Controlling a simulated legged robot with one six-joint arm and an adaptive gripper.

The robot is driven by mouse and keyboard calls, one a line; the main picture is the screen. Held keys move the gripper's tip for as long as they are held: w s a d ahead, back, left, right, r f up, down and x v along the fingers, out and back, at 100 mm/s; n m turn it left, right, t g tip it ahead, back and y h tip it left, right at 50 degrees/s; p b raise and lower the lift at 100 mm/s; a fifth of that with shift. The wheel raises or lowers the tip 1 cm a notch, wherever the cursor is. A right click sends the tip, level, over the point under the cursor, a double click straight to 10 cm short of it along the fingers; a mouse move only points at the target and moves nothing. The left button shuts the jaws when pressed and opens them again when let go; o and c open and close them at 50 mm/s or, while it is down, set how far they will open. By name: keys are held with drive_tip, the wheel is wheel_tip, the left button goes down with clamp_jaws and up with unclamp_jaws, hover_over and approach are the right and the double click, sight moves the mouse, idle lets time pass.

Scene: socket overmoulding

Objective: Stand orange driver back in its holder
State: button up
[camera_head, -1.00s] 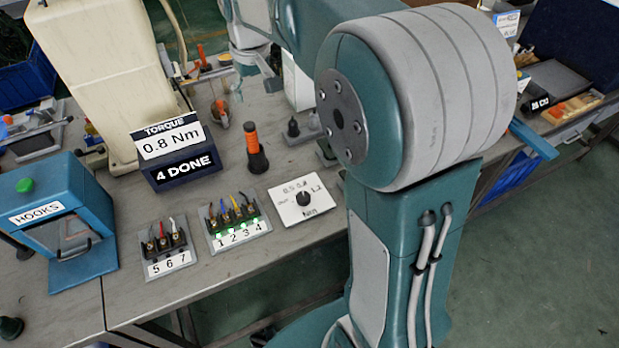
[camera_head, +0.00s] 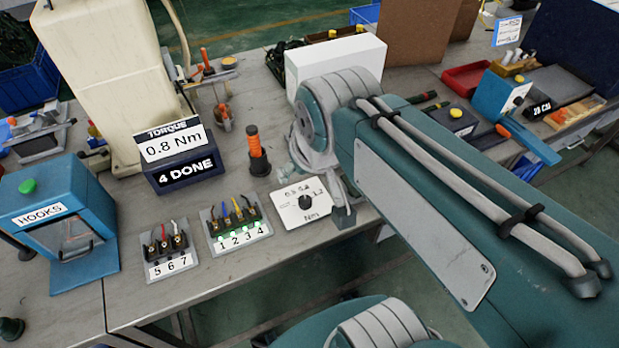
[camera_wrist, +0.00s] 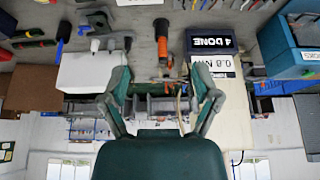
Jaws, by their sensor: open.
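The orange driver (camera_head: 254,143) stands upright on the bench in the head view, its lower end in a black round holder (camera_head: 259,165). It stands to the right of the torque display. In the upside-down wrist view, the orange driver (camera_wrist: 162,46) shows beyond my gripper, between the directions of its two fingers. My gripper (camera_wrist: 167,88) is open, with its fingers spread and nothing between them. The driver is apart from the fingers. In the head view my arm hides most of my gripper.
The torque display (camera_head: 178,158) reads 0.8 Nm and 4 DONE. Terminal blocks 1–4 (camera_head: 237,230) and 5–7 (camera_head: 169,268) sit at the front edge. A dial plate (camera_head: 300,208) is right of them. A blue HOOKS box (camera_head: 55,235) stands left, a white box (camera_head: 350,62) behind.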

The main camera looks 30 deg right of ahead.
drive_tip(key=shift+s+f, duration=0.45)
drive_tip(key=shift+s, duration=0.35)
drive_tip(key=shift+s+f, duration=0.4)
drive_tip(key=shift+s, duration=0.35)
